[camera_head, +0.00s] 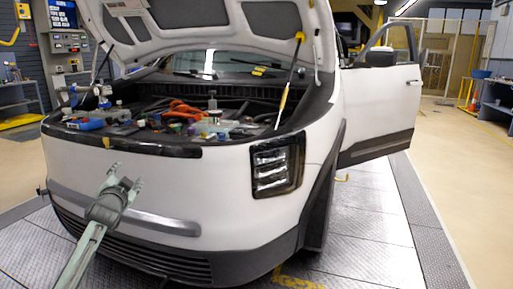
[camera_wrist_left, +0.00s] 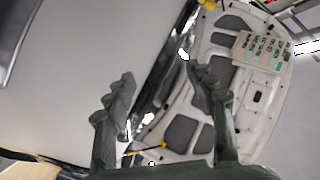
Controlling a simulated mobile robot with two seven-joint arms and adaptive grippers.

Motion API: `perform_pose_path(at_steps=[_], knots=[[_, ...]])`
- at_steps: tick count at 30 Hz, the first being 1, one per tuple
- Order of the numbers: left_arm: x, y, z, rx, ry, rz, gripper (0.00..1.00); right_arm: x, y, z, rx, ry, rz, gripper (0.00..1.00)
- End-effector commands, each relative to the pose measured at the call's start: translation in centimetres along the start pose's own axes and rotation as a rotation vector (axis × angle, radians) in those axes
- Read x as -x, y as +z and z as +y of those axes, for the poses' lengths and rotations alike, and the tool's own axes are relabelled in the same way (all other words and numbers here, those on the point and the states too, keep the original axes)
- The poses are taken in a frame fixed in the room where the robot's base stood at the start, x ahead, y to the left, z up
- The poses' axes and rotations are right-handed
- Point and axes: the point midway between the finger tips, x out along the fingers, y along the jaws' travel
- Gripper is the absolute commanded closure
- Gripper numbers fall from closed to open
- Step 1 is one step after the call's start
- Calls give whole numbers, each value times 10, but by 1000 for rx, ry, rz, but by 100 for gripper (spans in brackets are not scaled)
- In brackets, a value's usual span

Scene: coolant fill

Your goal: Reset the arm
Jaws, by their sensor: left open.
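My left arm comes in from the lower left in the head view, and its gripper (camera_head: 123,179) is in front of the white car's (camera_head: 210,180) front bumper. The gripper is open and empty, its two fingers spread and pointing up. In the left wrist view the fingers of my left gripper (camera_wrist_left: 165,98) stand apart with nothing between them. Beyond them show the pale car body and the underside of the raised hood (camera_wrist_left: 225,110). My right gripper is not in view.
The open engine bay holds several loose items, among them an orange-red tool (camera_head: 185,110) and a blue box (camera_head: 85,124). A yellow-handled prop rod (camera_head: 289,82) stands at its right. The car door (camera_head: 385,90) is open.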

Motion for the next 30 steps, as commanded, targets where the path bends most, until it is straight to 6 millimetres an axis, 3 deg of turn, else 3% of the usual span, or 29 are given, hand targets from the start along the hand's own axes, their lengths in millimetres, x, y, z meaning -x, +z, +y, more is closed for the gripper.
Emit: perform_pose_path(at_steps=[3,8,17,20,23,30], knots=[[6,43,26,208,93,-197,45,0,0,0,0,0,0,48],[28,88,66,443,199,-451,45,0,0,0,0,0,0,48],[93,164,168,404,313,-569,45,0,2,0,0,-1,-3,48],[127,195,208,392,361,-621,45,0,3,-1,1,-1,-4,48],[174,231,251,377,419,-686,45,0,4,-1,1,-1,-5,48],[314,310,341,348,560,-855,45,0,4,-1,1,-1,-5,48]])
